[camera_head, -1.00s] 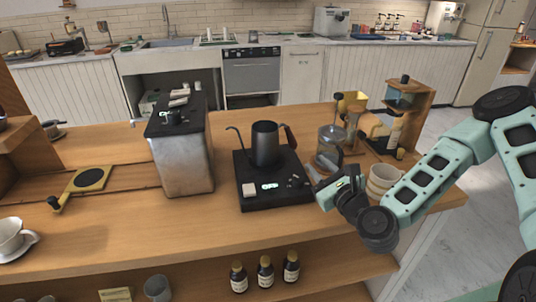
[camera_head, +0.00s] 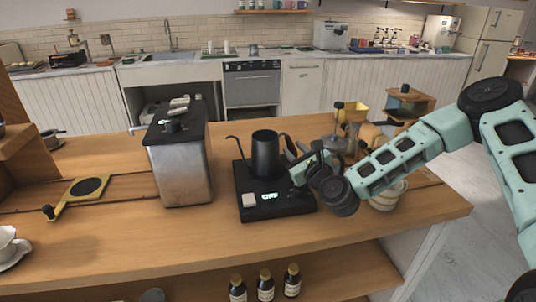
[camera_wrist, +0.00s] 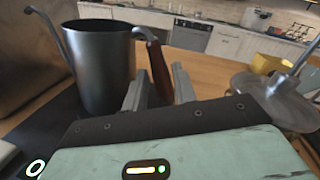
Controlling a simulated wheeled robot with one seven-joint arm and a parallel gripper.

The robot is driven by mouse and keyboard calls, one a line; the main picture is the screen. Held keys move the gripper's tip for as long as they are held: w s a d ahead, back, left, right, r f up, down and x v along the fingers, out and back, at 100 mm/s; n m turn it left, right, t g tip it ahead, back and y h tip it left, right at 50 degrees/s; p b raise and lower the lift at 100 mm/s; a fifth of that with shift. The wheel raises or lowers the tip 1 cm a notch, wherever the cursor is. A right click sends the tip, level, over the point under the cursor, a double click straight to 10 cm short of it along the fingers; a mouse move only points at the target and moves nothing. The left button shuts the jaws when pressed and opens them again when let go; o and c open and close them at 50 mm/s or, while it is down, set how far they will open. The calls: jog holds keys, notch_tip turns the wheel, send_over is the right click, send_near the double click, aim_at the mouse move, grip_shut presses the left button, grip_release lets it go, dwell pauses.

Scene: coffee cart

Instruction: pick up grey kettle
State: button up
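The grey kettle (camera_head: 265,154) stands upright on a black scale base (camera_head: 270,206) on the wooden counter. Its thin spout points left and its handle faces right, towards my gripper (camera_head: 297,162). In the wrist view the kettle (camera_wrist: 104,62) fills the upper left. Its brown handle (camera_wrist: 160,70) appears between the two grey fingers of my gripper (camera_wrist: 158,86). The fingers are apart, with visible space around the handle, so the gripper is open. Whether a finger touches the handle I cannot tell. The head view partly hides the handle behind my gripper.
A metal box-shaped machine (camera_head: 180,170) stands left of the kettle. Stacked cups (camera_head: 386,197) and a yellow-topped grinder (camera_head: 352,112) are close to my arm on the right. In the wrist view a glass press with a metal lid (camera_wrist: 275,95) is just right of the fingers.

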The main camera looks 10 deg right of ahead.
jog(key=shift+w+a, duration=0.2)
jog(key=shift+w, duration=1.1)
grip_shut()
jog(key=shift+r, duration=0.15)
